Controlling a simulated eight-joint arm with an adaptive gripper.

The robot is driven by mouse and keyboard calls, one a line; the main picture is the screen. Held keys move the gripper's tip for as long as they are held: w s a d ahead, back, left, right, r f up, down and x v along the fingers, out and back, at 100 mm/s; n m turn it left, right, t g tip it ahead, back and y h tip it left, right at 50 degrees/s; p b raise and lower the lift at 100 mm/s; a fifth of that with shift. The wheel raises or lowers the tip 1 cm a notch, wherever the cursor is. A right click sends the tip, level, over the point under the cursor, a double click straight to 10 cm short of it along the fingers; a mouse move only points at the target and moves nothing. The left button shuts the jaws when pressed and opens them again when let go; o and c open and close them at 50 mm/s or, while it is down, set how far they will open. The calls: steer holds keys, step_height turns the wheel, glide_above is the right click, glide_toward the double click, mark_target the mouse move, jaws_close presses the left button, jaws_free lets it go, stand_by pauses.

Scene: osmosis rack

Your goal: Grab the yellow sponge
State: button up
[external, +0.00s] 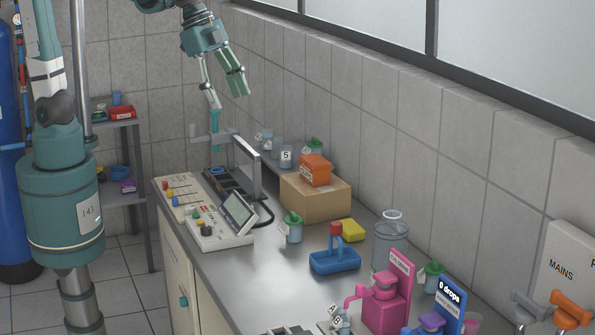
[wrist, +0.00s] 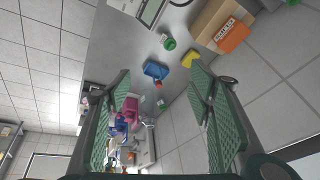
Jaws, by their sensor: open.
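The yellow sponge (external: 353,230) lies on the metal bench, beside the cardboard box and just behind a blue tray with a red-topped handle. In the wrist view the sponge (wrist: 190,59) is small, near the box's lower edge. My gripper (external: 238,82) hangs high above the far end of the bench, well apart from the sponge. In the wrist view its two green-padded fingers (wrist: 165,90) are spread wide with nothing between them.
The cardboard box (external: 315,199) carries an orange block (external: 315,170). The blue tray (external: 334,260), a green-lidded jar (external: 293,228) and a clear cylinder (external: 385,245) stand near the sponge. A grey frame (external: 246,160) rises at the far end. The tiled wall bounds the bench.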

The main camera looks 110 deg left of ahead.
steer(key=w+a+f+m+g, duration=0.1)
steer(key=w+a+f, duration=0.25)
steer(key=w, duration=0.65)
steer(key=m+g, duration=0.3)
steer(key=m, duration=0.2)
glide_above(350, 225)
step_height(350, 225, down, 27)
steer(key=shift+s+f+b, duration=0.15)
steer(key=shift+f+b, duration=0.05)
steer(key=shift+b, duration=0.1)
steer(key=shift+a+f, duration=0.1)
steer(key=shift+f, duration=0.4)
steer(key=shift+f, duration=0.1)
steer(key=shift+f, duration=1.2)
